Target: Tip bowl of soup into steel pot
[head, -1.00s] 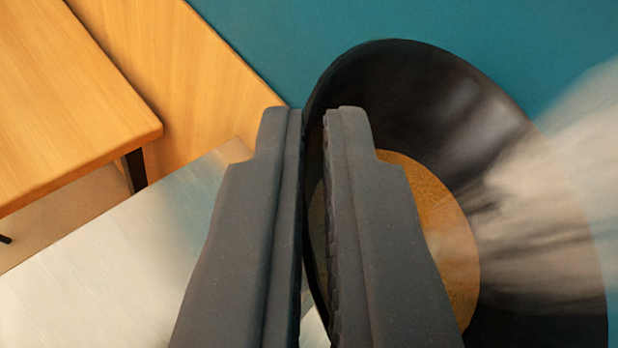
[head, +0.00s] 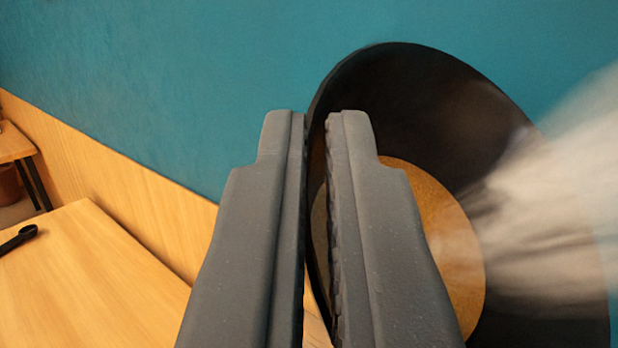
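A black bowl (head: 410,85) with orange-brown soup (head: 455,235) in it fills the right of the view. Pale steam blurs its right side. My gripper (head: 318,125) is shut on the bowl's left wall, with one finger outside and the other inside over the soup. The fingers hide part of the wall and soup. The bowl looks tilted in the picture, and the soup is inside it. No steel pot is in view.
A wooden table (head: 95,265) is at lower left, with a black handle-like object (head: 18,240) at its left edge. Another small wooden table (head: 14,145) stands farther off at far left. Wood panelling (head: 120,175) runs below a teal wall (head: 180,80).

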